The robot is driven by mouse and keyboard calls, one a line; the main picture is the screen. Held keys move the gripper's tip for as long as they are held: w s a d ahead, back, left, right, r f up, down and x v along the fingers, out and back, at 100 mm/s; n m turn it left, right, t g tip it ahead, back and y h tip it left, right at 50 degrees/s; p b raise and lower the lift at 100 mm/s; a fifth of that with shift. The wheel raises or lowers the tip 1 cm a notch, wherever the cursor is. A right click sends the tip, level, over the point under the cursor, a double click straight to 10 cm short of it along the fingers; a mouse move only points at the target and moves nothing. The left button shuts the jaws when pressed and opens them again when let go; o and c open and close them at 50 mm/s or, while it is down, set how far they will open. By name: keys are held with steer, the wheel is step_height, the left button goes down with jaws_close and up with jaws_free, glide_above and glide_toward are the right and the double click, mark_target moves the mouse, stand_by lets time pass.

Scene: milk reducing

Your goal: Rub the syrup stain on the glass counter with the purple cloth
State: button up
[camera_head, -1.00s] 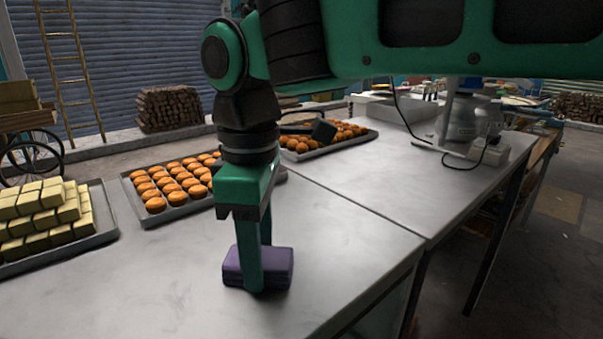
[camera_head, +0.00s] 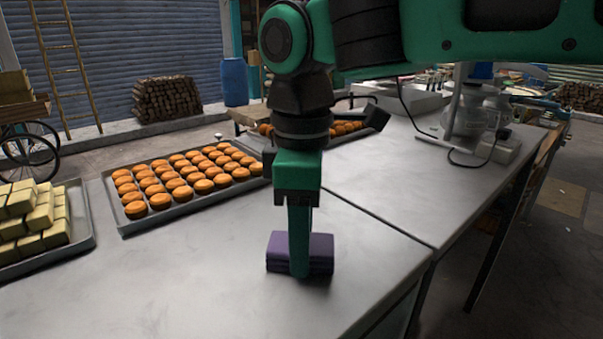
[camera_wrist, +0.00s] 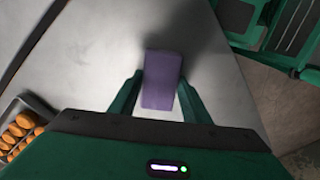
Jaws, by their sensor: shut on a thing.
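The purple cloth (camera_head: 322,254) is a folded block at the front right of the grey counter (camera_head: 170,285). My gripper (camera_head: 300,270) points down over it and is shut on it, with one finger in front of it in the head view. In the wrist view the cloth (camera_wrist: 161,80) lies between the two fingertips of my gripper (camera_wrist: 160,95). The cloth is at the counter's surface; I cannot tell whether it presses on it. I cannot make out a syrup stain; anything under the cloth is hidden.
A tray of orange round sweets (camera_head: 262,180) lies behind and left. A tray of pale yellow blocks (camera_head: 88,240) stands at far left. Another sweets tray (camera_head: 375,122) is partly behind my arm. The counter's right edge is close to the cloth. The front left counter is clear.

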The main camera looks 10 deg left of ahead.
steer(key=shift+w+d, duration=0.3)
steer(key=shift+d, duration=0.05)
steer(key=shift+w+r, duration=0.15)
steer(key=shift+w, duration=0.05)
steer(key=shift+s+r, duration=0.15)
steer(key=shift+r, duration=3.85)
